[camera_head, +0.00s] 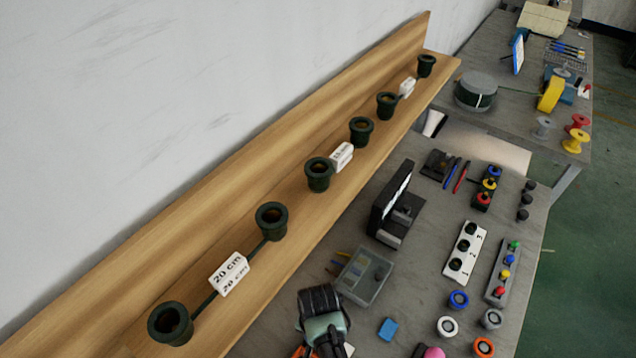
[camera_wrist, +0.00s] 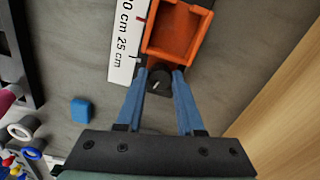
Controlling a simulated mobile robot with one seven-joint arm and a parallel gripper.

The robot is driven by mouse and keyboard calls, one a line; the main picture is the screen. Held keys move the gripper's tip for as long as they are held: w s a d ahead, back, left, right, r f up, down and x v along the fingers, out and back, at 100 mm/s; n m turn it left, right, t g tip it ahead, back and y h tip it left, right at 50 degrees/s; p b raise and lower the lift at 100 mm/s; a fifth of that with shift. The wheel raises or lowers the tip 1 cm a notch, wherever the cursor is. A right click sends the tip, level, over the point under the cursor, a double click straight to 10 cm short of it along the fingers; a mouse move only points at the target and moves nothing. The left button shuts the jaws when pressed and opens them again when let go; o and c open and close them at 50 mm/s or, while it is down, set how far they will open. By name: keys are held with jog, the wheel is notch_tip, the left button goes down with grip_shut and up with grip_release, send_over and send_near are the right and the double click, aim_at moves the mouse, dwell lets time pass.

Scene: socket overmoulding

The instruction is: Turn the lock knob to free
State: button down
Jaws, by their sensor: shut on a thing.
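In the wrist view, a black lock knob (camera_wrist: 160,84) with a white pointer mark sits at the near end of an orange holder (camera_wrist: 150,45). In the head view, my gripper (camera_head: 323,332) is at the bottom and covers most of the holder; a bit of orange shows.
A blue block (camera_wrist: 81,110) lies left of my gripper. In the head view, a clear box (camera_head: 364,277) and a black display stand (camera_head: 392,205) are close behind. A wooden shelf (camera_head: 300,228) with green sockets runs along the wall. Coloured rings lie at the right.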

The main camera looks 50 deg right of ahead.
jog(key=shift+n+p, duration=0.55)
jog(key=shift+n, duration=1.05)
jog(key=c, duration=0.5)
grip_release()
